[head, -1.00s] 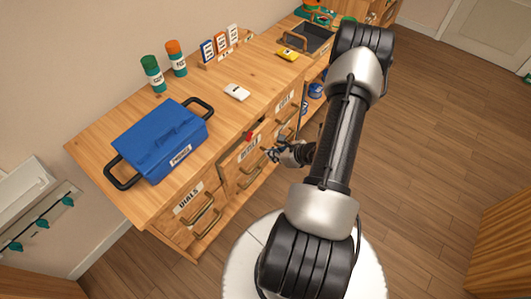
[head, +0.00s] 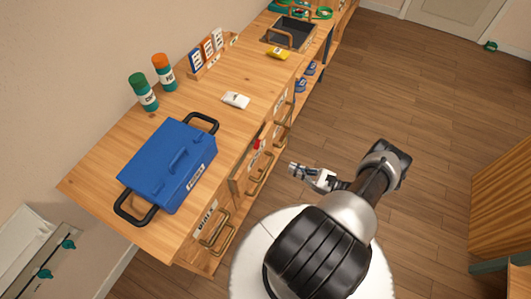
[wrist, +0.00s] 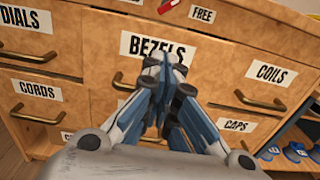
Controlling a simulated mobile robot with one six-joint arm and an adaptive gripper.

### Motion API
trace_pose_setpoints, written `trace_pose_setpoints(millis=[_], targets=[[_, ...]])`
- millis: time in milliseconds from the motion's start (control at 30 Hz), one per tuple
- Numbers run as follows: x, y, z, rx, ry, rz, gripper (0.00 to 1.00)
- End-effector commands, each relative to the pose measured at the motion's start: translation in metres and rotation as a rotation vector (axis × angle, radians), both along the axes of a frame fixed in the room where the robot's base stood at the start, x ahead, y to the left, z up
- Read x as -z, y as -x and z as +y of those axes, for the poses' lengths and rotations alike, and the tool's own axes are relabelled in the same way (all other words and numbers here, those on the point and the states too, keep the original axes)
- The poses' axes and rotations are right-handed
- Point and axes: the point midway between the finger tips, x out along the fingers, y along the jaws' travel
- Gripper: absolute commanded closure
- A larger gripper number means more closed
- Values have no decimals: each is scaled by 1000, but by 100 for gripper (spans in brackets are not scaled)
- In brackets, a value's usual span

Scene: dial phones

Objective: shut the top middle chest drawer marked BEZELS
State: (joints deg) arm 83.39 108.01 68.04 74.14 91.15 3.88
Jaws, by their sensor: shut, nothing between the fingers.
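The BEZELS drawer (wrist: 95,65) fills the middle of the wrist view, in the top row of the wooden chest. Its label (wrist: 157,49) is partly covered by my fingers, and most of its handle (wrist: 122,82) is hidden behind them. In the head view the drawer (head: 240,178) looks partly pulled out, with a red thing (head: 257,143) showing in its top opening. My gripper (wrist: 162,68) is shut and empty in front of the drawer. In the head view my gripper (head: 294,170) is apart from the drawer front, over the floor side.
The DIALS drawer (wrist: 28,55) is left, the COILS drawer (wrist: 250,95) right; CORDS and CAPS are below. A FREE label (wrist: 202,15) shows above the drawer front. A blue case (head: 165,165) stands on the chest top. Open floor (head: 430,110) lies to the right.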

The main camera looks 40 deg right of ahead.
Motion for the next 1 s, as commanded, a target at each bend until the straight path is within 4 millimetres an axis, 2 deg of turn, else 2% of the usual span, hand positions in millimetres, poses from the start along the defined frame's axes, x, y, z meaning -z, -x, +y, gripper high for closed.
trace_pose_setpoints(millis=[167, 600, 800, 1000], targets=[[0, -21, 9, -6, 1, -1, 100], [1, -103, 44, -5, 2, 1, 100], [1, -123, 51, -1, 2, 2, 100], [0, -128, 52, 1, 3, 2, 100]])
